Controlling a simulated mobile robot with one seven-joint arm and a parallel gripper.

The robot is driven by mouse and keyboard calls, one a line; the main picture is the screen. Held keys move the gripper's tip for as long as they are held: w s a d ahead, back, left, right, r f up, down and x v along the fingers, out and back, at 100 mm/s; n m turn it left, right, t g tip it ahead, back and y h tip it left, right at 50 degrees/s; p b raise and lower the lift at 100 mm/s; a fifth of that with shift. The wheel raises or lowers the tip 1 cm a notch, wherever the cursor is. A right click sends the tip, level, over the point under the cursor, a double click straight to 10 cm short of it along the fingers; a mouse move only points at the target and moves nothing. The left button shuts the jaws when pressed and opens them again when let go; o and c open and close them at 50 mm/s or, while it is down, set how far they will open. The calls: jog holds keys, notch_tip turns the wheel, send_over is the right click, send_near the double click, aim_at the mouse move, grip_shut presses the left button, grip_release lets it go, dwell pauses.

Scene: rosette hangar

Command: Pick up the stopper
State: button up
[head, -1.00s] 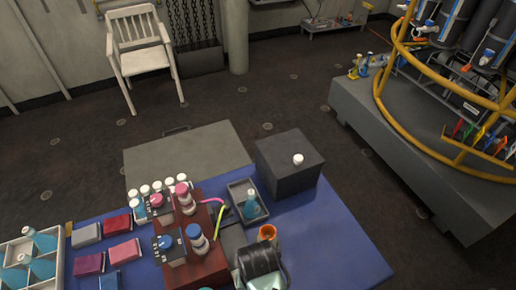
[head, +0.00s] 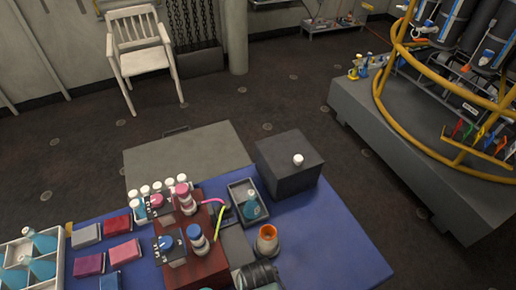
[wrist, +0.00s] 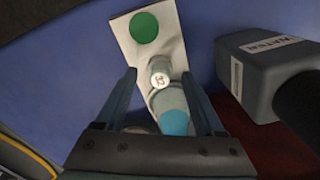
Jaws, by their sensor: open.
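My gripper (wrist: 159,80) is open in the wrist view, its two fingers on either side of a bottle (wrist: 167,103) with a grey-white body and a teal part. A small white round stopper (wrist: 160,76) with a dark mark shows at the bottle's far end, between the fingertips; I cannot tell whether the fingers touch it. A small white cap (head: 298,159) sits on a dark grey box (head: 285,178).
A grey box with a label (wrist: 262,70) is close on the right. An orange-rimmed cup (head: 267,240), a tray (head: 237,187) and a red-brown rack (head: 190,270) crowd the blue table (head: 335,245); its right side is clear.

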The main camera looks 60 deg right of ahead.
grip_shut()
jog(key=shift+r, duration=0.15)
